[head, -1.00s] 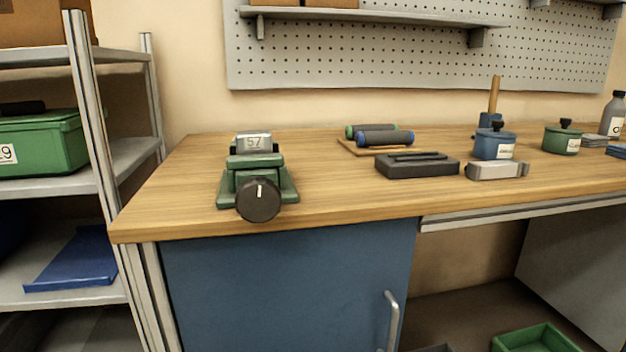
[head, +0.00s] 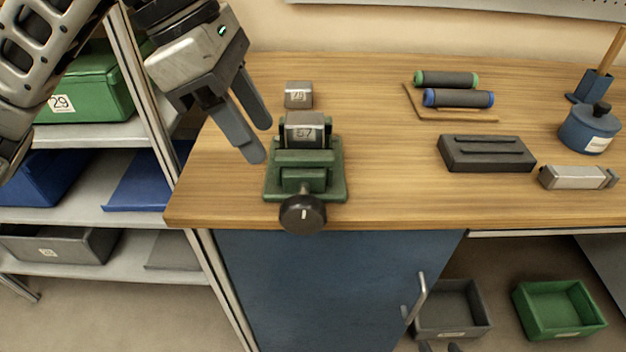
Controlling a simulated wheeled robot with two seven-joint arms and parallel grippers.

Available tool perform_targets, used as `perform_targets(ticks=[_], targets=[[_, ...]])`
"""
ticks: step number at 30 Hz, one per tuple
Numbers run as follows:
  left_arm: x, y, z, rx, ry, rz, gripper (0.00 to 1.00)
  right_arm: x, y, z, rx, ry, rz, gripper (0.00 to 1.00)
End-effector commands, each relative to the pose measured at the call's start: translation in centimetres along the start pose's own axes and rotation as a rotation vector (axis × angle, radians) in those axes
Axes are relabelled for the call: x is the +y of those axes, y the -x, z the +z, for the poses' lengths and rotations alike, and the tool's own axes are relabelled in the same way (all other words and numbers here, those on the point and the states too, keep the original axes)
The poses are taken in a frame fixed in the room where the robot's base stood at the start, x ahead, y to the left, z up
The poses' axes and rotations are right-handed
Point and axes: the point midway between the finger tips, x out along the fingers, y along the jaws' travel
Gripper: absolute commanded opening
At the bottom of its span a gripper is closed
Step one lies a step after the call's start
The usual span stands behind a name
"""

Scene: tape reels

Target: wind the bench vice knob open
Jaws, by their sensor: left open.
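The green bench vice (head: 336,183) stands at the front left of the wooden bench. Its round black knob (head: 303,214) faces the front edge, with a short white mark pointing upright. A grey metal block (head: 304,130) with a number label sits in the vice jaws. My left gripper (head: 260,142) is open and empty, its fingers pointing down just left of and behind the vice, apart from it. Two dark shapes at the bottom edge may belong to my right gripper, but too little shows to tell.
A second labelled block (head: 298,95) lies behind the vice. Two rollers (head: 458,98), a dark slotted block (head: 486,153) and a blue pot (head: 588,130) stand to the right. A shelf rack with a green bin (head: 88,90) is at left. The bench between vice and slotted block is clear.

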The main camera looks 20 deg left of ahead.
Motion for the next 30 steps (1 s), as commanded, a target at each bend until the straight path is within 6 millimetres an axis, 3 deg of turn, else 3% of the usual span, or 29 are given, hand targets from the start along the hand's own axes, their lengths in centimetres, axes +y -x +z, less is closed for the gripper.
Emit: perform_targets(ticks=[5, 21, 30], targets=[[0.2, -1.6, -0.3, 0.017, 0.001, 0.012, 0.44, 0.0, 0.0, 0.1, 0.000, -0.001, 0.001, 0.36], [0.2, -12.7, -0.3, 0.012, 0.001, 0.008, 0.44, 0.0, -0.1, 0.1, 0.003, -0.006, -0.002, 0.36], [0.3, -15.5, -0.3, 0.011, 0.000, 0.012, 0.44, 0.0, -0.1, 0.1, 0.003, -0.006, -0.003, 0.36]])
